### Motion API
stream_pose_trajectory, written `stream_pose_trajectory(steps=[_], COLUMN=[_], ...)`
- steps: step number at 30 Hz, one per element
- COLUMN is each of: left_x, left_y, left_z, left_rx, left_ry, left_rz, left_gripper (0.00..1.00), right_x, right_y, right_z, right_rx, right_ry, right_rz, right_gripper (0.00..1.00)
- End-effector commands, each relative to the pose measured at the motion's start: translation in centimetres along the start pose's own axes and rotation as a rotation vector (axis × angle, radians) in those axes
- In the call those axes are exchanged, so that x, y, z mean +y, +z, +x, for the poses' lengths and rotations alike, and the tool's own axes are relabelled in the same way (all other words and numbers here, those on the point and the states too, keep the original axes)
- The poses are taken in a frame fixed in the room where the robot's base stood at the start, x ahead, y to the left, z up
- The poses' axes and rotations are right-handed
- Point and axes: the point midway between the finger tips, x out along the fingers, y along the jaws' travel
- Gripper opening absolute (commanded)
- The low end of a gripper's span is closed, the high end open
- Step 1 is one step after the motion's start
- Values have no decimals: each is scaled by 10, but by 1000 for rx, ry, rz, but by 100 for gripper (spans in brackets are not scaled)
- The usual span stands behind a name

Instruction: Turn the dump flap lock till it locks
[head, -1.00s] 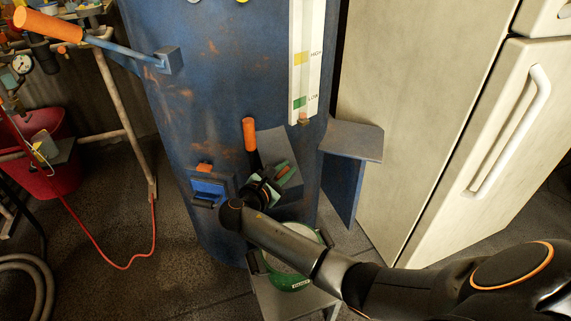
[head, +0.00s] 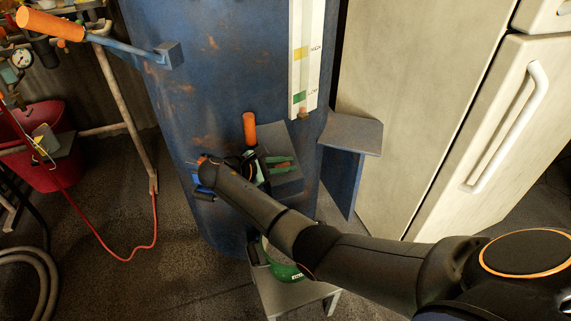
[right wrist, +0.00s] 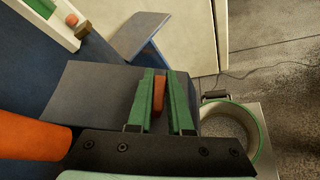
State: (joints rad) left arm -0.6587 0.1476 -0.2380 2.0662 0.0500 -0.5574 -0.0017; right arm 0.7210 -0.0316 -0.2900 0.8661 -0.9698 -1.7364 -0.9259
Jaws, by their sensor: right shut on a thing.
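The dump flap lock appears to be the small orange tab (right wrist: 158,92) on the grey housing (right wrist: 85,95) at the blue pot's (head: 235,75) side. My right gripper (head: 276,165) is at this housing in the head view. In the right wrist view its two green fingers (right wrist: 166,80) stand on either side of the orange tab, shut on it. An orange-gripped lever (head: 250,130) rises beside the housing; its grip also shows at left in the right wrist view (right wrist: 30,137). My right forearm hides part of the housing and pot front. My left gripper is out of view.
A green-rimmed container (head: 284,271) stands on a low stand (head: 275,298) below the housing. A grey angled plate (head: 352,133) juts out to the right, near a cream cabinet (head: 425,90). A long orange-handled lever (head: 50,24) sticks out at upper left.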

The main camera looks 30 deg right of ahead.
Motion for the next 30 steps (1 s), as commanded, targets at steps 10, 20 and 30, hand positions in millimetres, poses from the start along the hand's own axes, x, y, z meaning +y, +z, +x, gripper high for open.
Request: stream_pose_trajectory(steps=[10,20,30], left_x=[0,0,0], left_y=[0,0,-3], left_z=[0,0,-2], left_rx=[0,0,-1], left_ry=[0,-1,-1], left_rz=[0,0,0], left_gripper=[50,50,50], right_x=[0,0,1], right_y=[1,1,0], right_z=[1,1,-17], right_rx=[-4,-2,2], right_ry=[-2,-1,2], right_rz=[2,1,0], right_gripper=[20,48,48])
